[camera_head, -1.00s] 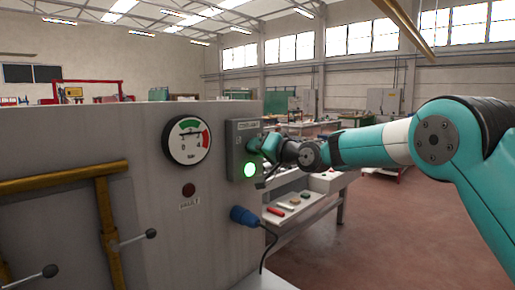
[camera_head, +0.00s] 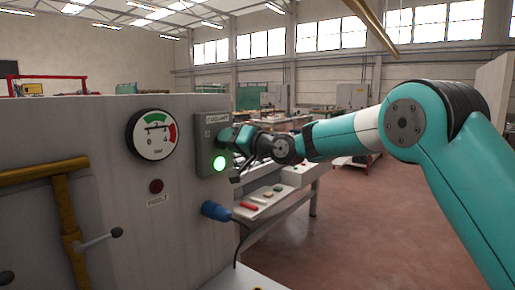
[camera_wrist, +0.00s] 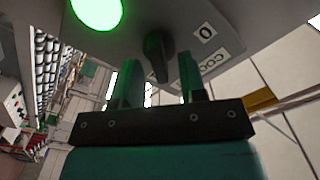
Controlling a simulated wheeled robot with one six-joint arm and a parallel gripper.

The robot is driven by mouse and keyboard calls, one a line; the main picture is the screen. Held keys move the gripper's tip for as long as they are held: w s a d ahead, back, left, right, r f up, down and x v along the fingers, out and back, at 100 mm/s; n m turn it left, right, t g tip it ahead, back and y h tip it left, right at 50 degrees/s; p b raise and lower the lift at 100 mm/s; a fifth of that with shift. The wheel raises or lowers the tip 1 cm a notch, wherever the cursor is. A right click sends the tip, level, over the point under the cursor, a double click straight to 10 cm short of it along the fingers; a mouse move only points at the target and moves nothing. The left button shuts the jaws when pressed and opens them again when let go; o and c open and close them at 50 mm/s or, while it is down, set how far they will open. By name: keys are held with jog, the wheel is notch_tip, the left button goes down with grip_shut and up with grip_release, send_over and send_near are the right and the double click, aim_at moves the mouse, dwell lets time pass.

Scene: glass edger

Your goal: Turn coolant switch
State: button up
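The coolant switch is a black rotary knob (camera_wrist: 158,57) on a grey box (camera_head: 214,130) labelled COOLANT, on the machine's front panel. In the wrist view the two fingers of my gripper (camera_wrist: 157,68) stand apart, one on each side of the knob. I see gaps between the knob and the fingers, so it does not look clamped. A "0" mark (camera_wrist: 204,31) shows beside the knob. In the head view my gripper (camera_head: 240,138) is at the box and hides the knob. A lit green lamp (camera_head: 219,163) sits low on the box and also shows in the wrist view (camera_wrist: 97,10).
A round pressure gauge (camera_head: 152,135), a dark red FAULT lamp (camera_head: 156,186) and a blue plug (camera_head: 215,210) with a cable are on the panel. A yellow pipe (camera_head: 70,215) with lever handles is at left. A bench (camera_head: 285,212) stands behind; open floor lies at right.

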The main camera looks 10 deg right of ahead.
jog(key=b+v, duration=0.6)
jog(key=v, duration=1)
jog(key=s+a+f+n+g+h, duration=0.25)
jog(key=s+f, duration=0.25)
jog(key=s, duration=0.3)
jog(key=s+a+f+n+g+h, duration=0.1)
jog(key=s+a+f+g, duration=0.1)
jog(key=s+f+g, duration=0.45)
jog(key=s+d+f+n+g+h, duration=0.1)
jog(key=s+f, duration=0.3)
jog(key=s, duration=0.6)
jog(key=s+d+f+n+g+h, duration=0.1)
jog(key=s+d+f+h, duration=0.3)
jog(key=s, duration=0.7)
jog(key=shift+d+f+n+g, duration=0.25)
jog(key=shift+f+n+g, duration=0.15)
jog(key=shift+g, duration=0.5)
jog(key=shift+s, duration=0.1)
